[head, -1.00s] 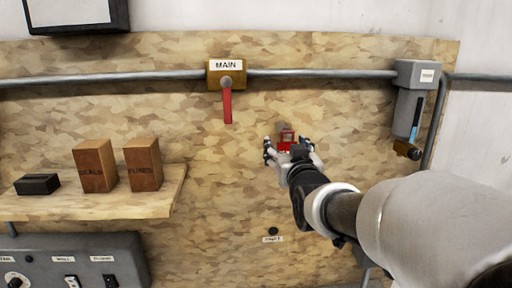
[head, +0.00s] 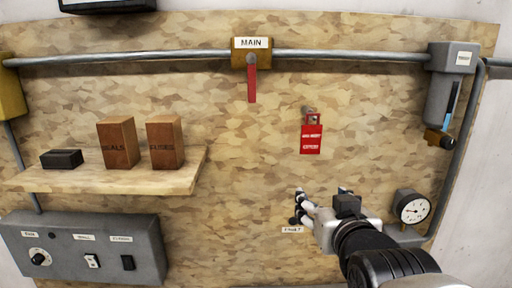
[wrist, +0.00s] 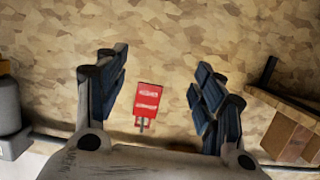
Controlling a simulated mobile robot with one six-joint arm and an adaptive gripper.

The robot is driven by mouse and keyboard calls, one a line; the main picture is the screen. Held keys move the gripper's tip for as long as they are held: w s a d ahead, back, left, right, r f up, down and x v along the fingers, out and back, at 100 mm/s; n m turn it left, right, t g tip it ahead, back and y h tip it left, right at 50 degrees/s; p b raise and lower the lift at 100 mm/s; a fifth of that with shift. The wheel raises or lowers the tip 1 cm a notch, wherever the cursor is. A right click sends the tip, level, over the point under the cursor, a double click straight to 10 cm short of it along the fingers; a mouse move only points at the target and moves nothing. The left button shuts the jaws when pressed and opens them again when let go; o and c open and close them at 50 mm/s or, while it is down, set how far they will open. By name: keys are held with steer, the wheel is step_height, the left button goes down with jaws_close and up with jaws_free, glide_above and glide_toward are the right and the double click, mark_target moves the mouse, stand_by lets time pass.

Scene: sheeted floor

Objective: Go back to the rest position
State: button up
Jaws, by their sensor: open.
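My gripper (head: 322,204) is open and empty in the head view, low and right of centre, in front of the board. In the wrist view its two dark-padded fingers (wrist: 160,92) stand wide apart. A red tag (head: 311,138) with white lettering hangs from a small hook on the board, above my gripper and apart from it. The tag also shows in the wrist view (wrist: 148,101), seen between the fingers with board around it.
A MAIN valve (head: 252,58) with a red handle sits on the pipe. A shelf (head: 110,181) holds two brown boxes (head: 118,143) and a black block (head: 62,159). A grey switch panel (head: 90,250) is below. A gauge (head: 412,207) and grey cylinder (head: 445,90) stand right.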

steer(key=s+f+g+b, duration=0.5)
steer(key=s+f+b, duration=0.2)
steer(key=s+f, duration=0.4)
steer(key=s+f+g+b, duration=0.5)
steer(key=s+f, duration=0.7)
steer(key=f, duration=0.7)
steer(key=shift+f+b, duration=0.2)
steer(key=shift+b, duration=0.65)
stand_by(4.2)
